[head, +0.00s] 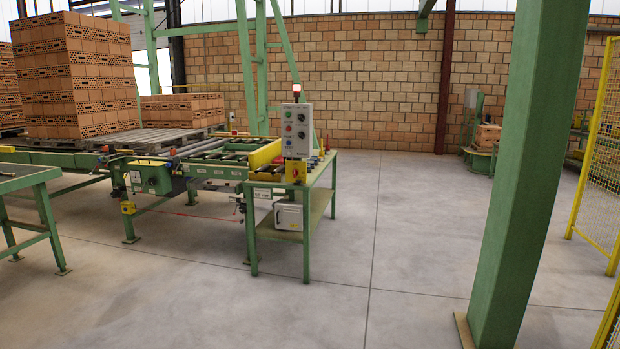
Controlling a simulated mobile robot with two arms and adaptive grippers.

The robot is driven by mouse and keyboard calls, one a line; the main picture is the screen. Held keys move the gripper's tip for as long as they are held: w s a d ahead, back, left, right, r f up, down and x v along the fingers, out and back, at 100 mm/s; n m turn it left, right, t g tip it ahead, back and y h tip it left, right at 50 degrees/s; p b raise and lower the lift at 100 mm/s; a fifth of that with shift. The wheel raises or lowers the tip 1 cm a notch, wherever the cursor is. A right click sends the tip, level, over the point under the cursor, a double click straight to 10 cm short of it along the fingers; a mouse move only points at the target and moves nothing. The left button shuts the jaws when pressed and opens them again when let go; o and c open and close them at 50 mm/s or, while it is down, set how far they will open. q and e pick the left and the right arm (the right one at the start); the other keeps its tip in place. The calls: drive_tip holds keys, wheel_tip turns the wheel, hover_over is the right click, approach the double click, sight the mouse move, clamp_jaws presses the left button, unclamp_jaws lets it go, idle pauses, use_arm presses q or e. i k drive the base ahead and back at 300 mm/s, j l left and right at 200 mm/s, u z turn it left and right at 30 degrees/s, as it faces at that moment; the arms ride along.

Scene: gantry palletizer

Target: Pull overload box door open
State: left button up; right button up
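A small white box (288,216) sits on the lower shelf of a green table at the end of the roller conveyor. It may be the overload box; any label is too small to read. Its front looks closed. A grey control panel (297,131) with several buttons and a red lamp on top stands above the same table. Neither of my grippers is in view.
The green table (318,185) adjoins the conveyor (150,172), which carries stacked bricks (75,75). A green workbench (30,181) stands at left. A thick green post (522,180) and yellow fencing (598,150) stand at right. The middle floor is clear.

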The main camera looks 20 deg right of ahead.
sight(289, 216)
drive_tip(key=i+l+z, duration=0.25)
drive_tip(key=i+l, duration=2.35)
drive_tip(key=i, duration=0.05)
